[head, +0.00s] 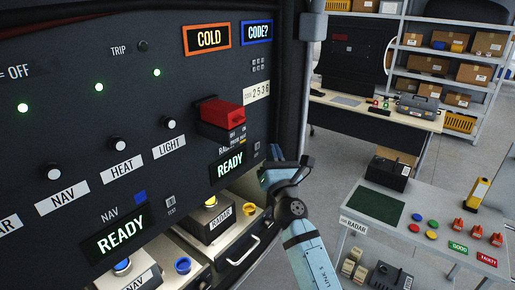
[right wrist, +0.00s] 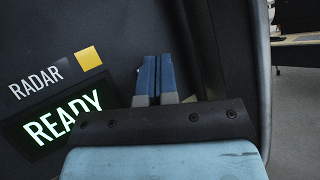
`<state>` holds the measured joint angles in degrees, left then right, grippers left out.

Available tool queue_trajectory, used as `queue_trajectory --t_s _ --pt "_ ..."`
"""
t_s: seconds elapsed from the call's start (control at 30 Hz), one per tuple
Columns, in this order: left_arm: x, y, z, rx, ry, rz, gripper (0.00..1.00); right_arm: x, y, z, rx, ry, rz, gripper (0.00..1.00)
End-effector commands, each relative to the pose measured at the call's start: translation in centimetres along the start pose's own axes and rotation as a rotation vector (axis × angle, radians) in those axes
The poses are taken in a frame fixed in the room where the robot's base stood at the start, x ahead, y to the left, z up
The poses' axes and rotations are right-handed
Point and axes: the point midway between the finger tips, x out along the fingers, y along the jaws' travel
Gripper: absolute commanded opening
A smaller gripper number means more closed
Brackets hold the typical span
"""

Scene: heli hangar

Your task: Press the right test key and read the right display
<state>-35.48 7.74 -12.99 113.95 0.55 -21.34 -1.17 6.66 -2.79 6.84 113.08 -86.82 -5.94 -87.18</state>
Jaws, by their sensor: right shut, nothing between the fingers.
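The right display (head: 227,167) sits under the RADAR label on the dark panel and reads READY in green. It also reads READY in the right wrist view (right wrist: 62,120). A small key (head: 257,147) shows beside that display's upper right. My right gripper (head: 264,177) is shut and empty, close to the panel at the right of the display. In the right wrist view its blue fingers (right wrist: 155,68) are together, pointing at the panel; whether they touch it I cannot tell. No test key shows in that view. My left gripper is out of view.
The left NAV display (head: 115,235) also reads READY, with its own test key (head: 170,202) nearby. A red switch cover (head: 222,113) is above the right display. Drawers with a RADAR box (head: 212,222) are below. A table (head: 345,255) stands at the right.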

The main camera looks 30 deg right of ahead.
Motion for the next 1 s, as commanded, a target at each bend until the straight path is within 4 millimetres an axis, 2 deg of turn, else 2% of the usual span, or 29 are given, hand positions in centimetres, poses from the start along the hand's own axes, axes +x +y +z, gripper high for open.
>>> queue_trajectory --t_s 0.23,1.0 --pt "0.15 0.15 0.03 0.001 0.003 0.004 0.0 0.81 0.64 -0.59 0.0 0.0 0.001 0.0" --pt "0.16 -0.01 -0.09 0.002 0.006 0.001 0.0 0.83 0.63 -0.57 0.0 0.0 0.001 0.0"
